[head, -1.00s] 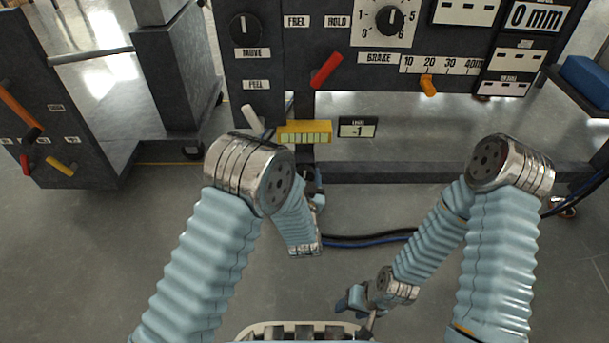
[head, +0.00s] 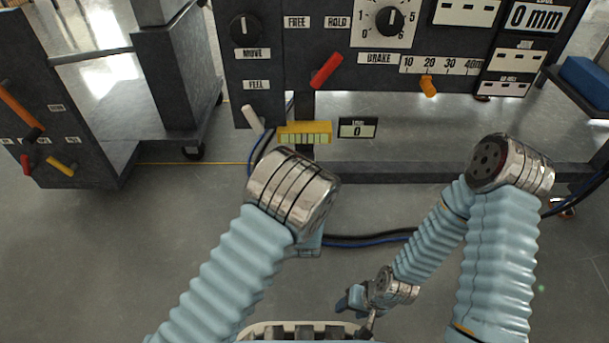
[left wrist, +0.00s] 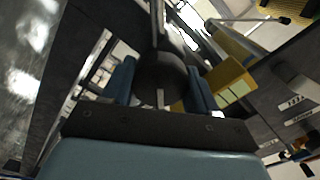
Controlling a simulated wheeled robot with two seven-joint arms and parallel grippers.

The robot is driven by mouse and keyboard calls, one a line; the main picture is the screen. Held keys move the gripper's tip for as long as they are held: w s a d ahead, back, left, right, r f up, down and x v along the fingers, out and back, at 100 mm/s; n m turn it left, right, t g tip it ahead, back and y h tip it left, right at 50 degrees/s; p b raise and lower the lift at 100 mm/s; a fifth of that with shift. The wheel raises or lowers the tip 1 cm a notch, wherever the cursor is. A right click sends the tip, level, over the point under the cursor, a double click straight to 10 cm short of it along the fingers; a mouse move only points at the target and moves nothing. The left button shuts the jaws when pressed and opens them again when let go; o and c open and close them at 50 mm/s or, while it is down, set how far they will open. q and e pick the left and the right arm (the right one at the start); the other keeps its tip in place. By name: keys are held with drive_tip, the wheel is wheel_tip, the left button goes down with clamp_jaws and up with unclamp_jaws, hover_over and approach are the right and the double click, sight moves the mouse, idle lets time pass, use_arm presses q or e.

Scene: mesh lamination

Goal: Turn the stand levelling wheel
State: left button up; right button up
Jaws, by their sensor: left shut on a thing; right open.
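The stand levelling wheel appears to be the dark round knob (left wrist: 162,78) with a pale mark, between my left gripper's fingers in the left wrist view. My left gripper (left wrist: 163,88) is shut on it, one blue finger on each side. In the head view my left arm's silver joint hides the wheel and this gripper. The yellow level block (head: 305,130) sits on the stand just above, and it also shows in the left wrist view (left wrist: 230,82). The small level display (head: 357,130) beside it reads 0. My right gripper (head: 356,302) is open and empty, low over the floor.
The machine panel above carries a red lever (head: 326,71), an orange pointer (head: 428,86) on a scale, a white lever (head: 253,118) and a dial (head: 389,20). Dark and blue hoses (head: 365,239) lie on the floor. A dark cabinet (head: 60,130) stands left.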

use_arm(q)
drive_tip(key=shift+d+m, duration=0.2)
drive_tip(key=shift+m, duration=0.2)
drive_tip(key=o, duration=1.1)
drive_tip(key=shift+c, duration=0.2)
drive_tip(key=shift+s+a, duration=0.1)
drive_tip(key=s+p, duration=0.1)
drive_tip(key=s, duration=1.2)
drive_tip(key=shift+s+p, duration=0.3)
drive_tip(key=shift+s, duration=0.05)
